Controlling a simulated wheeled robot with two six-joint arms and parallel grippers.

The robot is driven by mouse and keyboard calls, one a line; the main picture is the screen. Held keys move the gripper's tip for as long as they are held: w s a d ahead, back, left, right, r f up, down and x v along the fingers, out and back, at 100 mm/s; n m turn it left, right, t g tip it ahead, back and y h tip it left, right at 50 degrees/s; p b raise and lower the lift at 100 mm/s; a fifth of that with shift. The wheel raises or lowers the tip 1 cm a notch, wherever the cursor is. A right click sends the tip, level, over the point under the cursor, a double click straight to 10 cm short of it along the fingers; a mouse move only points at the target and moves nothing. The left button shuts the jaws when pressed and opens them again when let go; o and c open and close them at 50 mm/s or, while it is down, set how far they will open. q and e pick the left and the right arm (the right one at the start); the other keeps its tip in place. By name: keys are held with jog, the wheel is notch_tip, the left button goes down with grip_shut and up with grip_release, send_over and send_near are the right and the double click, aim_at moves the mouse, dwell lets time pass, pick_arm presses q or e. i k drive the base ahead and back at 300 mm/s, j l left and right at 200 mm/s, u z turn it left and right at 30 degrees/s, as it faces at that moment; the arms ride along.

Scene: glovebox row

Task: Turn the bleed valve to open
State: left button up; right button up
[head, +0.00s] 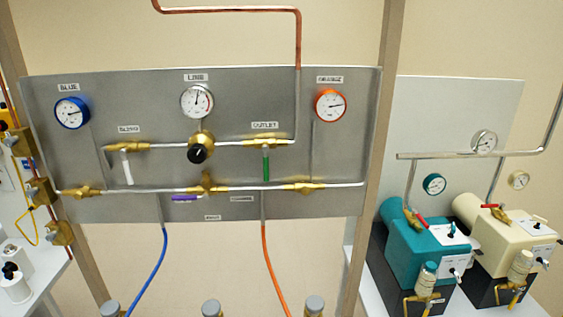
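The valve under a small label that seems to read BLEED (129,129) is on the left of the grey panel. Its brass body (115,147) sits on a horizontal pipe. Its white lever (127,168) hangs nearly straight down, across the pipe. Neither of my grippers is in view, and nothing touches the lever.
The outlet valve's green lever (266,164) also points down. Upright posts (372,160) flank the panel. Teal (420,245) and cream (510,240) machines stand at right.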

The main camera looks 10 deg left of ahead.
aim_at(122, 152)
jog(key=j+u, duration=0.5)
jog(key=u, duration=0.2)
jog(key=j+u, duration=0.2)
jog(key=u, duration=0.15)
